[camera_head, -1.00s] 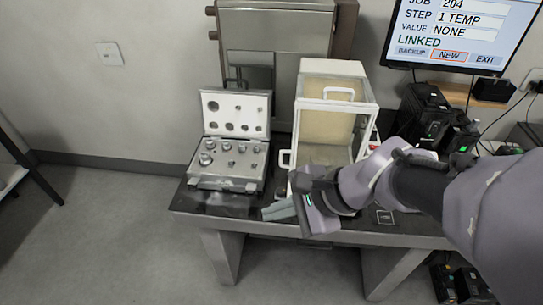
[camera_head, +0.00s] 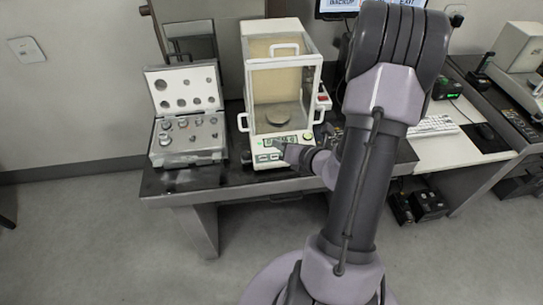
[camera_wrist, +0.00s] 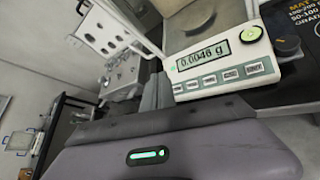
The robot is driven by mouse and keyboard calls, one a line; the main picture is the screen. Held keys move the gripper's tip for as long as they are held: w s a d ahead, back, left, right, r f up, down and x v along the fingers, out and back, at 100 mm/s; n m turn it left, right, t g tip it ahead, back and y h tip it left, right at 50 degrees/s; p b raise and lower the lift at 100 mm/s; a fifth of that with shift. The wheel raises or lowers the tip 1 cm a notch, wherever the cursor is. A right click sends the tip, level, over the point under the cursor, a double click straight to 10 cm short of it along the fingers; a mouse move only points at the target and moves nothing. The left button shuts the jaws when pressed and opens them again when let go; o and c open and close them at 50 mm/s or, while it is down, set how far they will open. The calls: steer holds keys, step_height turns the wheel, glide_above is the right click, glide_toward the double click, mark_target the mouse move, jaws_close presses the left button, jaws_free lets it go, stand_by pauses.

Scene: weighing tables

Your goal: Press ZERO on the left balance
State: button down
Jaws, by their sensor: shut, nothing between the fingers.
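The left balance (camera_head: 283,90) is a white glass-sided box on the dark table, with a round pan inside. Its front panel carries a display and a row of several buttons. In the wrist view the display (camera_wrist: 222,57) reads about 0.0046 g, and the buttons (camera_wrist: 226,77) lie below it; their labels are too small to read. My gripper (camera_head: 283,149) is shut and empty, close in front of the panel. In the wrist view its fingers (camera_wrist: 157,92) are beside the left end of the button row; I cannot tell whether they touch the panel.
An open case of metal weights (camera_head: 187,115) stands left of the balance, and also shows in the wrist view (camera_wrist: 115,45). A white desk with a keyboard (camera_head: 433,125) is at the right. Another pale instrument (camera_head: 519,50) stands at the far right. Floor is clear at front left.

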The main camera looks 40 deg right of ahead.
steer(key=shift+f, duration=0.1)
steer(key=b, duration=0.5)
glide_above(274, 157)
steer(key=s+a, duration=0.1)
steer(key=s, duration=0.2)
step_height(274, 157, down, 6)
steer(key=shift+w+d+f+b, duration=0.2)
steer(key=shift+f+b, duration=0.15)
steer(key=shift+f, duration=0.15)
steer(key=shift+w+d+f+b, duration=0.1)
steer(key=shift+w+f+b, duration=0.05)
steer(key=shift+f+b, duration=0.3)
steer(key=shift+f, duration=0.15)
stand_by(0.4)
steer(key=shift+w+f, duration=0.1)
steer(key=shift+f, duration=0.2)
steer(key=shift+w+f+b, duration=0.1)
steer(key=shift+f+b, duration=0.25)
steer(key=shift+b, duration=0.05)
stand_by(0.4)
steer(key=shift+r, duration=0.15)
steer(key=shift+s+r+p, duration=0.2)
steer(key=shift+r+p, duration=0.4)
steer(key=shift+a+r, duration=0.1)
